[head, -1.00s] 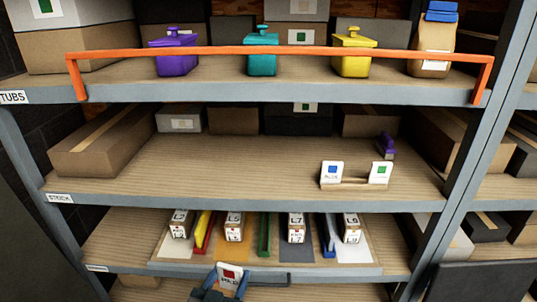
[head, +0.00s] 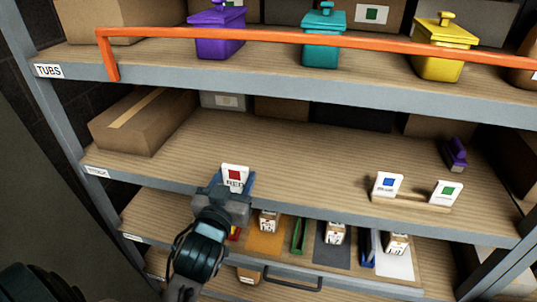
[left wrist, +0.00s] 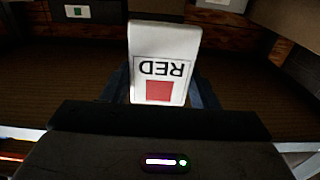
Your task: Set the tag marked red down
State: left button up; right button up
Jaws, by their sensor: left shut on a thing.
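The tag marked red (head: 234,177) is a white card with a red square and the word RED. My left gripper (head: 236,190) is shut on its lower part and holds it upright at the front left of the middle shelf (head: 300,165). In the left wrist view the red tag (left wrist: 163,65) stands between the fingers, its print upside down. I cannot tell whether its base touches the shelf. The blue tag (head: 386,186) and green tag (head: 445,193) stand in a wooden holder (head: 412,203) at the right of that shelf. My right gripper is not in view.
A purple object (head: 455,154) lies behind the green tag. A long cardboard box (head: 145,120) is at the shelf's left. An orange bar (head: 270,38) crosses the upper shelf before purple, teal and yellow tubs. The middle shelf's centre is clear.

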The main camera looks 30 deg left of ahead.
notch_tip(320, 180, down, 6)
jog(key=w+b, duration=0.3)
jog(key=b, duration=0.2)
pick_arm(q)
jog(key=w+a+p, duration=0.1)
jog(key=w+a, duration=0.1)
jog(key=w, duration=0.2)
jog(key=w+a+f+p, duration=0.1)
jog(key=w+a, duration=0.1)
jog(key=w, duration=0.3)
jog(key=w+a+p, duration=0.2)
jog(key=w+a, duration=0.1)
jog(key=w, duration=0.1)
jog(key=shift+w+f, duration=0.2)
jog(key=shift+w, duration=0.05)
jog(key=shift+w+f, duration=0.1)
jog(key=shift+w, duration=0.1)
notch_tip(320, 180, down, 3)
jog(key=shift+f+p, duration=0.1)
jog(key=shift+p, duration=0.45)
jog(key=shift+f, duration=0.15)
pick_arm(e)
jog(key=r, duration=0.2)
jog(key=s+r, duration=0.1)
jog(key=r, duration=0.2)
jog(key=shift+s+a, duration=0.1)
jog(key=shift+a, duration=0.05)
pick_arm(q)
jog(key=shift+f, duration=0.1)
